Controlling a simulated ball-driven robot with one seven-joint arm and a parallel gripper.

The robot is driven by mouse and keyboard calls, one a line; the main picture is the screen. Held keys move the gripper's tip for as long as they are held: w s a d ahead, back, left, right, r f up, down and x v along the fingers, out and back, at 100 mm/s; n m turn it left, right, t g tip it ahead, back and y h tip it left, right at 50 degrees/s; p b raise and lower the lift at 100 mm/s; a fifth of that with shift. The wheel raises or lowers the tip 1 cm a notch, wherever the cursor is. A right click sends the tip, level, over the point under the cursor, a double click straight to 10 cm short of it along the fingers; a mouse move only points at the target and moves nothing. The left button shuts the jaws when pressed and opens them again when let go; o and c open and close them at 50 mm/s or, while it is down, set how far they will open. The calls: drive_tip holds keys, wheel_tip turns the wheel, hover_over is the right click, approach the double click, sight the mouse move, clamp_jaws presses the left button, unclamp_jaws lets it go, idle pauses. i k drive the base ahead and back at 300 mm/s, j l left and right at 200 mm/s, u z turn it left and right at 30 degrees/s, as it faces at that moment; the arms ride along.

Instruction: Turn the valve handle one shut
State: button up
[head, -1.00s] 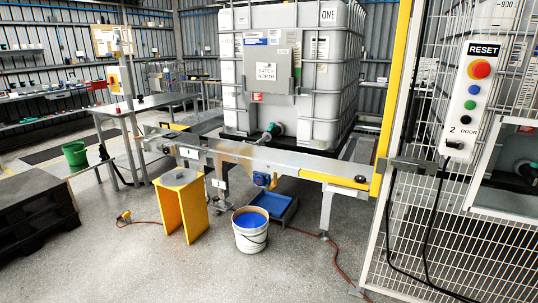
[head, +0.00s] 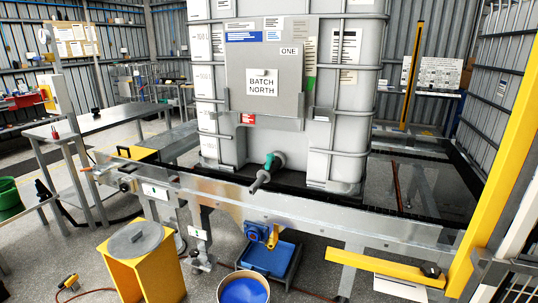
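A large white caged tank (head: 210,95) stands behind the metal rail, with a grey plate marked ONE and BATCH NORTH. Low on its front is an outlet valve (head: 279,160) with a teal handle (head: 269,161) and a dark grey spout (head: 259,182) that points down and toward me. The handle is small here, and I cannot tell whether it is set open or shut. My gripper is not in view.
A metal rail (head: 225,200) runs across in front of the tank. Below it are a blue fitting with a yellow part (head: 257,232), a blue tray (head: 272,257), a bucket of blue liquid (head: 243,291) and a yellow stand (head: 142,270). A yellow post (head: 505,140) stands at right.

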sight(270, 157)
drive_tip(key=i+j+z, duration=0.1)
drive_tip(key=i+j, duration=0.5)
drive_tip(key=j, duration=0.2)
drive_tip(key=i+j+z, duration=0.15)
drive_tip(key=i+j, duration=0.4)
drive_tip(key=j, duration=0.25)
drive_tip(key=i+z, duration=0.05)
